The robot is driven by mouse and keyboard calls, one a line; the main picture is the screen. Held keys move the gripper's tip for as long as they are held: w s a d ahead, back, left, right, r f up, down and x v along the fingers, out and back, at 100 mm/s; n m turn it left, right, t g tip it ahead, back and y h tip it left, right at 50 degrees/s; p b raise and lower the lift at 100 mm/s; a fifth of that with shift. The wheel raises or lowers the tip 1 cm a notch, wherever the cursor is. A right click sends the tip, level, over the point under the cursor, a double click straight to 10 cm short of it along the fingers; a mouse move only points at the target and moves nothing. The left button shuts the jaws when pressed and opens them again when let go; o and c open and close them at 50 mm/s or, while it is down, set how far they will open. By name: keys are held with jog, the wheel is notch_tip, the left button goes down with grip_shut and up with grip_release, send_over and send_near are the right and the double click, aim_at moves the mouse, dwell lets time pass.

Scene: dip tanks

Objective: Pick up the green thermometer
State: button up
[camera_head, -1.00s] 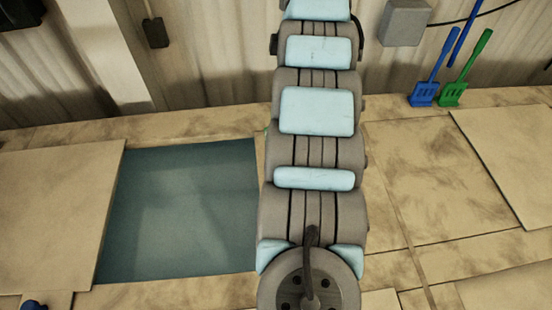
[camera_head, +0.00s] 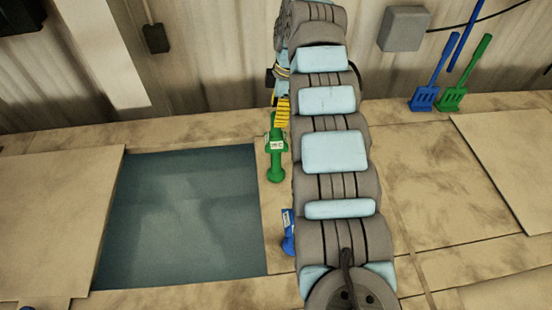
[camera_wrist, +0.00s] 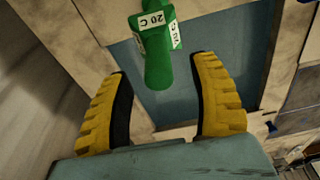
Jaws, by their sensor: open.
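The green thermometer (camera_head: 276,160) stands on the ledge at the right edge of the open tank in the head view. It carries white labels, and in the wrist view the thermometer (camera_wrist: 158,62) shows "20 C" on one of them. My gripper (camera_wrist: 162,95) is open, with its two yellow fingers apart. The thermometer appears between and just beyond the fingertips, and I see no finger touching it. In the head view a yellow finger of my gripper (camera_head: 282,112) shows just behind the thermometer's top.
A blue object (camera_head: 288,232) with a label stands nearer on the same ledge, partly hidden by my arm. The open tank (camera_head: 180,215) holds dark liquid. A flat cover (camera_head: 60,215) lies to its left. Blue (camera_head: 424,95) and green (camera_head: 453,94) slotted tools lean at the back wall.

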aim_at(276, 140)
jog(key=shift+w+a+f+p, duration=0.15)
jog(key=shift+f+p, duration=0.25)
jog(key=shift+f, duration=0.45)
jog(key=shift+s+a+f+p, duration=0.1)
jog(key=shift+a+f+p, duration=0.25)
jog(key=shift+f, duration=0.45)
jog(key=shift+w+a+f+p, duration=0.1)
jog(key=shift+f+p, duration=0.35)
jog(key=shift+f, duration=0.4)
grip_shut()
